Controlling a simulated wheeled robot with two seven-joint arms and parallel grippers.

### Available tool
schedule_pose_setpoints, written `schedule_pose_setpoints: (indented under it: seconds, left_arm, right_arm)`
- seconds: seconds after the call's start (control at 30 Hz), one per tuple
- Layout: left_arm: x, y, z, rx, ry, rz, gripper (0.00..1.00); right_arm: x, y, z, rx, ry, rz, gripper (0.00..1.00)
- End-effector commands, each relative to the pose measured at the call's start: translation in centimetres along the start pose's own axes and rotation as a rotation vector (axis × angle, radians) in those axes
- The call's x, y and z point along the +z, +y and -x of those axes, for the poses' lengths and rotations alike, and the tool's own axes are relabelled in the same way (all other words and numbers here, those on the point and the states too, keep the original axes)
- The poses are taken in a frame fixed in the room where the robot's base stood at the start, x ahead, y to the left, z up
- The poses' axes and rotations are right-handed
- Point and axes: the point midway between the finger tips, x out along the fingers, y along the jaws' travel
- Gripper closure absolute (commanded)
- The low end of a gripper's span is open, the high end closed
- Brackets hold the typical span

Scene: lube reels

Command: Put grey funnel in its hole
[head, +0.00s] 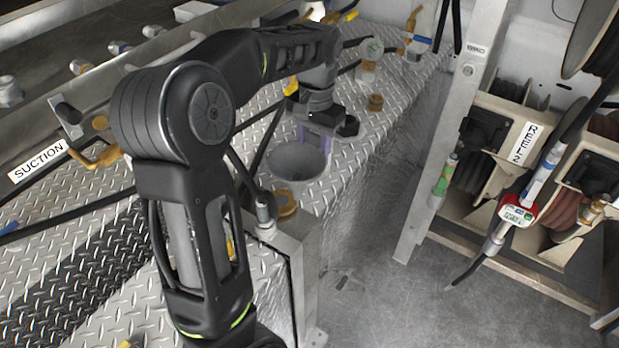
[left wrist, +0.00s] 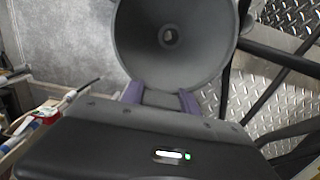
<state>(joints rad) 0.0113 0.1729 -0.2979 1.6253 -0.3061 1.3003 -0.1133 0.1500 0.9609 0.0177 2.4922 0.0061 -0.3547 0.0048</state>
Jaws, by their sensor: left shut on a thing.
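The grey funnel (head: 293,165) shows in the head view with its wide mouth up, over the silver diamond-plate deck. My left gripper (head: 315,141) is shut on the funnel's far-side rim area, with its purple fingers against it. In the left wrist view the funnel (left wrist: 168,38) fills the top middle, its round outlet visible inside. The purple fingers of my left gripper (left wrist: 160,98) hold a tab at its rim. The funnel's lower end and the hole are hidden, so I cannot tell whether it is in the hole. My right gripper is not in view.
Valves and hoses line the deck's back. A metal post (head: 440,130) and hose reels (head: 500,150) stand right. The grey floor (head: 400,290) is clear.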

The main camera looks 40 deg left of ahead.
Motion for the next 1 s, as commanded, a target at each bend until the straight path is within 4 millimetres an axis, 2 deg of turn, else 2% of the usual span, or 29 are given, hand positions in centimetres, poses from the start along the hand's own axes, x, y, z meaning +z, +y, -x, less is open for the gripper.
schedule_pose_setpoints:
  seconds: [0.1,0.4,0.53,0.7,0.8,1.0]
  left_arm:
    - [0.5,-0.8,0.3,0.003,-0.002,0.003,1.00]
    - [0.5,-0.7,0.1,0.003,-0.003,0.003,1.00]
    - [0.4,-0.7,-1.4,0.003,-0.006,0.003,1.00]
    - [0.3,-0.7,-4.5,0.004,-0.006,0.004,1.00]
    - [0.2,-0.7,-5.7,0.003,-0.003,0.004,1.00]
    - [0.1,-0.7,-6.0,0.003,-0.001,0.004,1.00]
  right_arm:
    - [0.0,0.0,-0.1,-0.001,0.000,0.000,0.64]
    - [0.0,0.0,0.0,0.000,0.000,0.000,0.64]
    - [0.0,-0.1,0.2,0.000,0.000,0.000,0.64]
    - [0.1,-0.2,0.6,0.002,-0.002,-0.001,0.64]
    - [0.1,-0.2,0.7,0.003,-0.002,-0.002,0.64]
    - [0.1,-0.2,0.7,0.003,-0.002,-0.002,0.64]
